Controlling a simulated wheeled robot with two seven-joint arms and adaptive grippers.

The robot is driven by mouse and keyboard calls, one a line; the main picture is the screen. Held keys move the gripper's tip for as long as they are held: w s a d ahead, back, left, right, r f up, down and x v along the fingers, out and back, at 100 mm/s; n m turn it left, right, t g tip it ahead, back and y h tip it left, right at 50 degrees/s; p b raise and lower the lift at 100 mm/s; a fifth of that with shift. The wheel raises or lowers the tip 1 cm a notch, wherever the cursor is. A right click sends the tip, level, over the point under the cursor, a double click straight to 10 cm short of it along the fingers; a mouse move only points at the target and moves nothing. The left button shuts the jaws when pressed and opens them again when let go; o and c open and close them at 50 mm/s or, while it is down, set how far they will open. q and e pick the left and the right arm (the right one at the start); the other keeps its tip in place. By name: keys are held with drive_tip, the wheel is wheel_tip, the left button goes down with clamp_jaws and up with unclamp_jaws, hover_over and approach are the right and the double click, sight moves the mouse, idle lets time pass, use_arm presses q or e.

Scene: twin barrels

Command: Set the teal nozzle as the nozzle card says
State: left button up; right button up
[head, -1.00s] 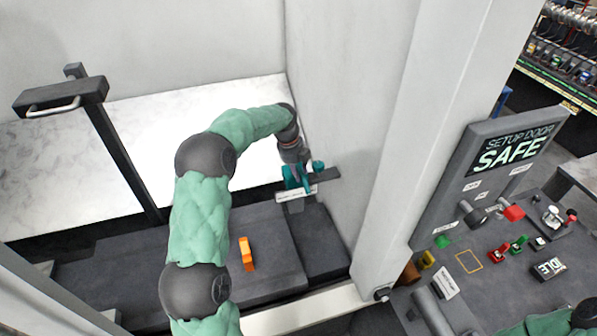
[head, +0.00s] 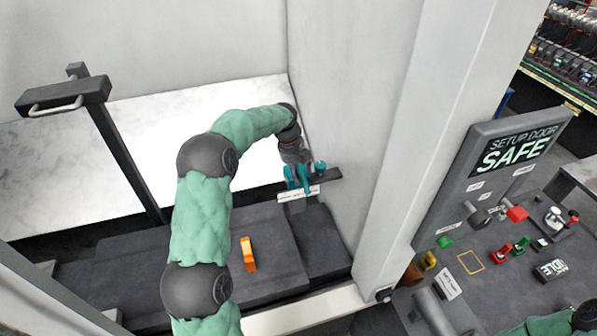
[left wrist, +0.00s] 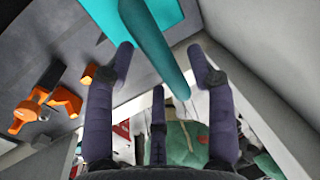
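The teal nozzle (head: 304,178) stands on a dark bracket against the inner wall of the bay, with several teal prongs showing in the head view. In the left wrist view a teal bar (left wrist: 155,45) runs between my gripper's fingers. My left gripper (left wrist: 160,52) is open around this bar, with gaps visible on both sides. In the head view the left wrist reaches down to the nozzle and the fingertips are hard to make out. A white label (head: 299,194) sits below the nozzle; its text is too small to read. My right gripper is out of view.
An orange part (head: 248,254) stands on the dark bay floor. A thick pale post (head: 420,130) separates the bay from a control panel (head: 490,180) reading "SETUP DOOR SAFE". A dark bench with red and green parts and an "IDLE" display (head: 551,269) lies right.

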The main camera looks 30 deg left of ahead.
use_arm(q)
wheel_tip(320, 180, up, 12)
drive_tip(key=s+a, duration=0.1)
drive_tip(key=shift+s+a, duration=0.25)
drive_tip(key=shift+s, duration=0.15)
drive_tip(key=shift+f, duration=0.2)
idle(0.4)
